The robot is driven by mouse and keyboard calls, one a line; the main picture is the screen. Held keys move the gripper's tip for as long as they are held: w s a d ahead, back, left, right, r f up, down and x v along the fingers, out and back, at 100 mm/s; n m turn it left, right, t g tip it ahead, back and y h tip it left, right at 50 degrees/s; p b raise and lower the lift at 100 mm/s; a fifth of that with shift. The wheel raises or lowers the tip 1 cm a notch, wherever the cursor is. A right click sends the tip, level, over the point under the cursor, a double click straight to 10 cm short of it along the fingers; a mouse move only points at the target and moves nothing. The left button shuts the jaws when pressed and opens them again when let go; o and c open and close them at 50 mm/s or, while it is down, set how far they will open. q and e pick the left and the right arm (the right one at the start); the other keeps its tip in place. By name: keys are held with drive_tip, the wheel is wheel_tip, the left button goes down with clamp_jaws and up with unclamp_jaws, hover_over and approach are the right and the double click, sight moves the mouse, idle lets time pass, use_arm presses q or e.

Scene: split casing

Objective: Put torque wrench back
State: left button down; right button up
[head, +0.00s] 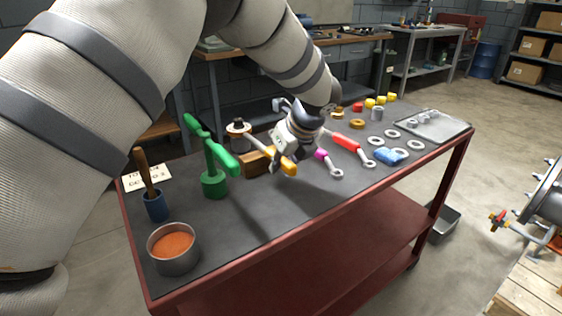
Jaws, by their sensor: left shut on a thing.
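My left gripper (279,153) reaches down over the table from above and is shut on the yellow handle of a tool with a long grey shaft, which looks like the torque wrench (287,167). Its shaft points left, towards a dark-topped spool-like item (238,131). A brown wooden block (255,164) stands just below and behind the shaft; I cannot tell whether they touch. The gripper hides part of the handle. A purple-marked wrench (327,162) and a red-handled wrench (347,144) lie to the right. My right gripper is not in view.
The table (262,215) has a dark top with clear room at its front. A green stand (214,184) with a green tool, a brush in a blue cup (156,207) and a pot of orange material (174,250) stand left.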

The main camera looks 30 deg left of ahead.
use_arm(q)
drive_tip(key=shift+s+f, duration=0.1)
drive_tip(key=shift+f, duration=0.3)
drive_tip(key=c, duration=1.5)
unclamp_jaws()
drive_tip(key=shift+o, duration=0.2)
drive_tip(key=shift+r, duration=0.15)
wheel_tip(320, 180, up, 7)
drive_tip(key=shift+r+p, duration=0.1)
drive_tip(key=shift+p, duration=0.55)
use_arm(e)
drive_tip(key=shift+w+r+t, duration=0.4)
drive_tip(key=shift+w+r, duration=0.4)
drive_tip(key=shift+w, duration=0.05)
